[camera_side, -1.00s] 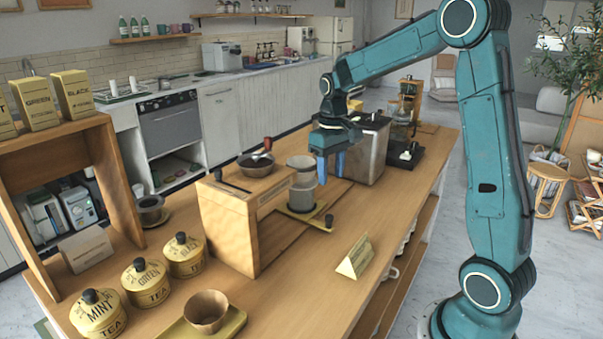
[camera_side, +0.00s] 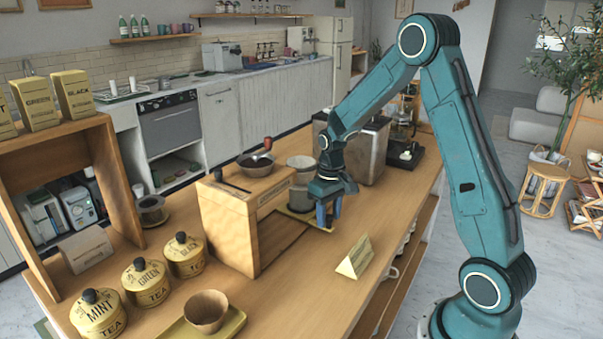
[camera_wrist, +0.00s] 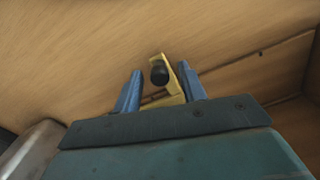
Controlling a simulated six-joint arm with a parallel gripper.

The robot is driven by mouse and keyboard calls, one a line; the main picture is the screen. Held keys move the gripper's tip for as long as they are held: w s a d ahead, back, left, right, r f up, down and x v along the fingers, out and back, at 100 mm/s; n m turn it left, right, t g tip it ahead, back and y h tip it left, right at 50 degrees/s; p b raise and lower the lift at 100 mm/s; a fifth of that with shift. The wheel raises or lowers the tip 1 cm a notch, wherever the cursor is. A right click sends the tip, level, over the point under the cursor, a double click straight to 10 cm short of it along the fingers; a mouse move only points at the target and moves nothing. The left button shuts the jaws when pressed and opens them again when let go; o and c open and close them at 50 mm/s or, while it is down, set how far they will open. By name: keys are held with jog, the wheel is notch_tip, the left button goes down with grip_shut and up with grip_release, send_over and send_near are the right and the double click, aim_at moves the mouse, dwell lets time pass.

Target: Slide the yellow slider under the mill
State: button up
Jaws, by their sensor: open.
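The yellow slider (camera_side: 297,214) lies on the cart top, drawn out to the right of the wooden mill (camera_side: 228,228). Grey cup-like vessels (camera_side: 301,178) show above or behind it, and I cannot tell if they rest on it. My gripper (camera_side: 328,213) is down at the slider's outer end and hides its black knob in the side view. In the wrist view, my open gripper (camera_wrist: 160,84) has its blue fingers on either side of the yellow slider end (camera_wrist: 172,78) and black knob (camera_wrist: 159,73). I see no grip on it.
A folded yellow card (camera_side: 354,258) stands in front of my gripper. A steel box (camera_side: 367,150) is behind it. Tea tins (camera_side: 147,282) and a tray (camera_side: 232,325) with a wooden cup (camera_side: 206,311) are at the front left. The cart top between card and tray is clear.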

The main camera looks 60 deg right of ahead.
jog(key=shift+f, duration=0.55)
grip_shut()
jog(key=a, duration=1.8)
jog(key=shift+a, duration=0.25)
grip_release()
